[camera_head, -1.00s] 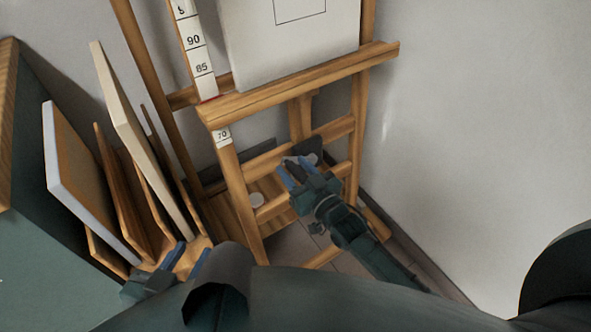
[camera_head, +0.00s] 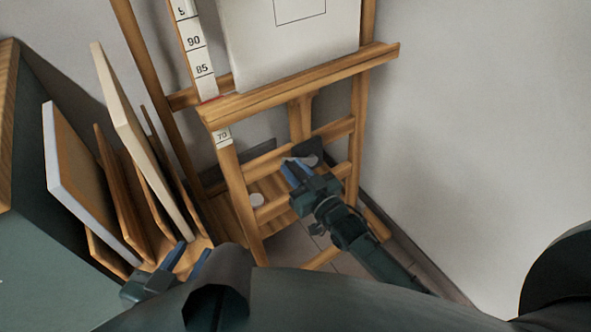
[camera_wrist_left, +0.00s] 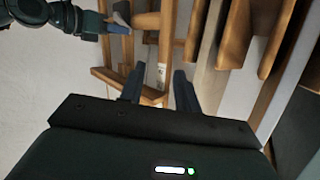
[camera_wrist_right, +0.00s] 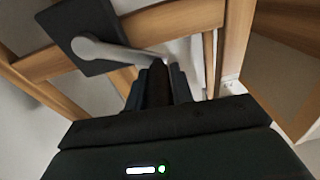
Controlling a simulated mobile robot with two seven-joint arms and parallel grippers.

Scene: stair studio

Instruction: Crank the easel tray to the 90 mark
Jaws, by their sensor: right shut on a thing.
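The easel tray (camera_head: 300,85) is a wooden ledge bearing a white canvas (camera_head: 290,40). A red mark (camera_head: 208,99) at its left end sits below the 85 label on the white scale strip (camera_head: 196,62). The crank is a grey arm on a dark plate below the tray, clearest in the right wrist view (camera_wrist_right: 110,52). My right gripper (camera_head: 291,173) is shut on the crank's dark handle (camera_wrist_right: 158,84), which shows between its fingers. My left gripper (camera_head: 190,256) is open and empty at the lower left, apart from the easel; its fingers also show in the left wrist view (camera_wrist_left: 158,88).
Several boards and panels (camera_head: 140,150) lean in a rack left of the easel, close to my left gripper. A green-sided cabinet (camera_head: 45,240) stands at the far left. A bare wall (camera_head: 480,120) is on the right. A 70 label (camera_head: 222,136) is on the easel's left leg.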

